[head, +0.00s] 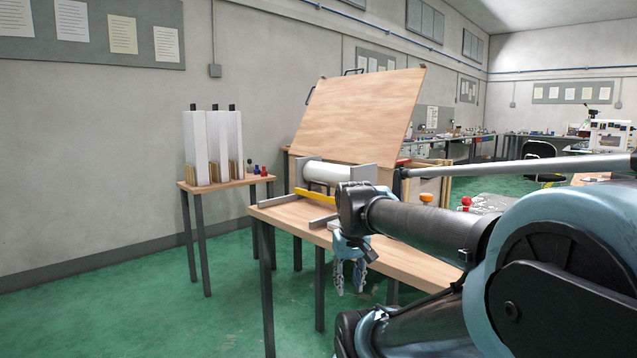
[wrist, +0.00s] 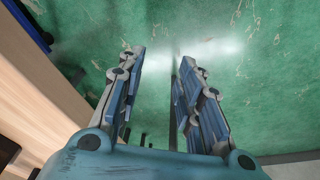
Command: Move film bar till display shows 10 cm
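A white roll (head: 326,173) lies between two grey end plates on a wooden table (head: 400,262). A yellow bar (head: 315,196) runs along the near side below the roll; I cannot tell whether it is the film bar. I see no readable display. My gripper (head: 349,277) points down in front of the table's near edge, below the tabletop in the picture. In the wrist view my gripper (wrist: 170,65) has its two fingers apart with nothing between them, over green floor.
A large tilted wooden board (head: 360,115) rises behind the roll. A small side table (head: 220,184) to the left holds tall white blocks (head: 212,145). A red knob (head: 466,201) shows right of the table. Green floor is free at the front left.

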